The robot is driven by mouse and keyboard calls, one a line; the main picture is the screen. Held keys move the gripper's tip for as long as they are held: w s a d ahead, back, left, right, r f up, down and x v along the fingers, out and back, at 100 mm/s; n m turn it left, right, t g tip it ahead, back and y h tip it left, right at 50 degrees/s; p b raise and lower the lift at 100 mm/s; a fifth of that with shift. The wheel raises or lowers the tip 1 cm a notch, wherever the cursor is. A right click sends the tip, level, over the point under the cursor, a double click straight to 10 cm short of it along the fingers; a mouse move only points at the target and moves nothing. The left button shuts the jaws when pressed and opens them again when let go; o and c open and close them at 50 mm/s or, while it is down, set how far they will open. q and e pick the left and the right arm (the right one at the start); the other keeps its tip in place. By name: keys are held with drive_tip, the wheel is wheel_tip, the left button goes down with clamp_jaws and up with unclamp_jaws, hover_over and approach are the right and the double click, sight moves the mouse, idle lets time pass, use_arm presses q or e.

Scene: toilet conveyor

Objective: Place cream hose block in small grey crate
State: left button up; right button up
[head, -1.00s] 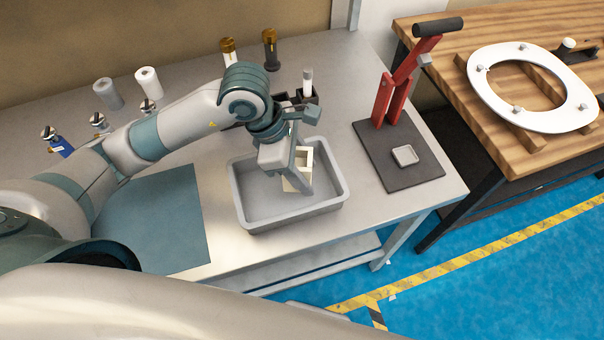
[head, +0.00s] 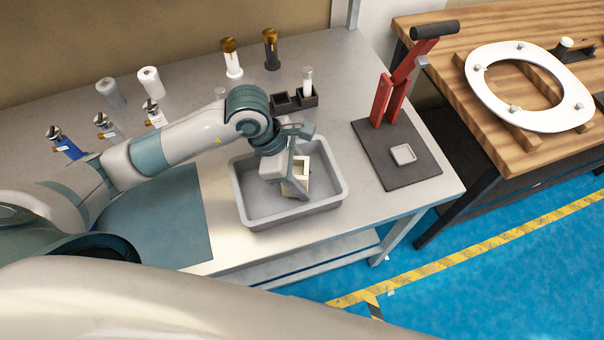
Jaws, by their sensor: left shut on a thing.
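The small grey crate (head: 338,199) stands on the steel table in the middle of the head view. My left gripper (head: 297,182) is over the inside of the crate, pointing down. It is shut on the cream hose block (head: 302,172), which shows partly behind the fingers. The block is within the crate's outline; I cannot tell whether it touches the crate floor. My right gripper is not in view.
A red toggle press (head: 390,95) on a dark plate stands right of the crate. A black holder (head: 293,99) with a white-topped part is behind it. Several fittings, including a white cylinder (head: 151,82), stand at the back left. A blue-grey mat (head: 165,220) lies left of the crate.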

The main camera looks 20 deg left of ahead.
use_arm(q)
drive_tip(key=shift+f, duration=0.15)
drive_tip(key=o, duration=1.2)
drive_tip(key=shift+r, duration=0.25)
drive_tip(key=shift+a+r, duration=0.15)
drive_tip(key=shift+r, duration=0.05)
drive_tip(key=b+v, duration=0.2)
drive_tip(key=v, duration=0.9)
drive_tip(key=shift+s+r+b, duration=0.1)
drive_tip(key=shift+r+b, duration=0.15)
drive_tip(key=shift+b, duration=0.05)
